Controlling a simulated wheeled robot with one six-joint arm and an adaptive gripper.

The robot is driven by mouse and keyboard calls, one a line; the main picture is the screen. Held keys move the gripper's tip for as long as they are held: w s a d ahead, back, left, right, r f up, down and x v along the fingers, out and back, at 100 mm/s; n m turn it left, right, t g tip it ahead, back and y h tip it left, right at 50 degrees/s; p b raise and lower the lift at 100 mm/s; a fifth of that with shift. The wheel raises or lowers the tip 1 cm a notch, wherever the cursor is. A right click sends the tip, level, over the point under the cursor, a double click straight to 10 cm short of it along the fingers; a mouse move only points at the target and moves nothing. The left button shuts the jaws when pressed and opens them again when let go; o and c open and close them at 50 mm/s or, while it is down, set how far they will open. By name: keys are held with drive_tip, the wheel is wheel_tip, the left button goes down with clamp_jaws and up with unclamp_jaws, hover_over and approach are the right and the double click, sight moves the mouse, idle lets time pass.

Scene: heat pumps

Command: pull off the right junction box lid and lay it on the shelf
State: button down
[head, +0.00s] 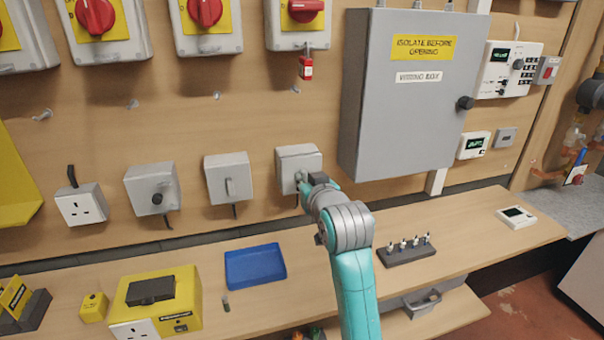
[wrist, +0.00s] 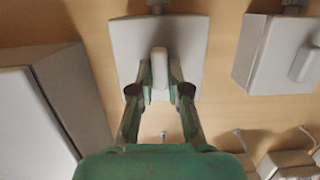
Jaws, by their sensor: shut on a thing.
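The right junction box (head: 297,151) is a light grey box on the wooden wall, left of the big wiring box. Its lid (head: 286,178) has a raised grip bar, which shows clearly in the wrist view (wrist: 159,57). My gripper (head: 304,182) is at the front of this lid. In the wrist view its two green and grey fingers (wrist: 159,80) are closed on either side of the bar. The lid is still at the box; I cannot tell whether there is a gap behind it. The wooden shelf (head: 450,225) runs below, with my arm reaching over it.
Two more junction boxes (head: 228,178) and a socket (head: 80,205) are to the left. The wiring box (head: 405,110) stands out close on the right. The shelf holds a blue tray (head: 255,265), a yellow unit (head: 185,290) and a dark rack (head: 407,252). Bare shelf lies right of the rack.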

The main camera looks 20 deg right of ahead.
drive_tip(key=s, duration=0.6)
drive_tip(key=shift+s, duration=0.2)
idle(0.5)
idle(0.4)
